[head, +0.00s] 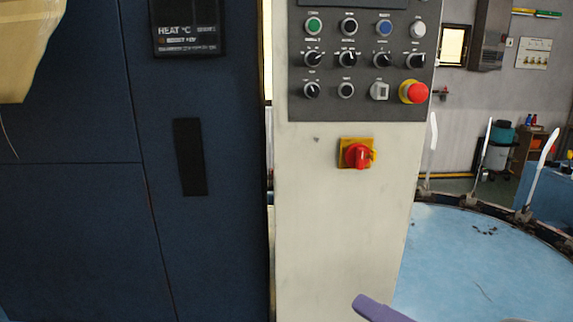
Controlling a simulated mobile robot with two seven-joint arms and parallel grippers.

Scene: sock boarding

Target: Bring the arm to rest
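Neither of my grippers can be made out in the head view. A purple rounded piece (380,309) pokes in at the bottom edge, right of the middle. Only its end shows, and I cannot tell what it belongs to. The task names no other object.
A dark blue cabinet (75,225) with a heat display (186,30) fills the left. A cream column (335,235) carries a button panel (335,75) and a red rotary switch (357,155). A round blue table (480,265) with white upright boards (484,142) stands at right. A tan shape (25,45) hangs at top left.

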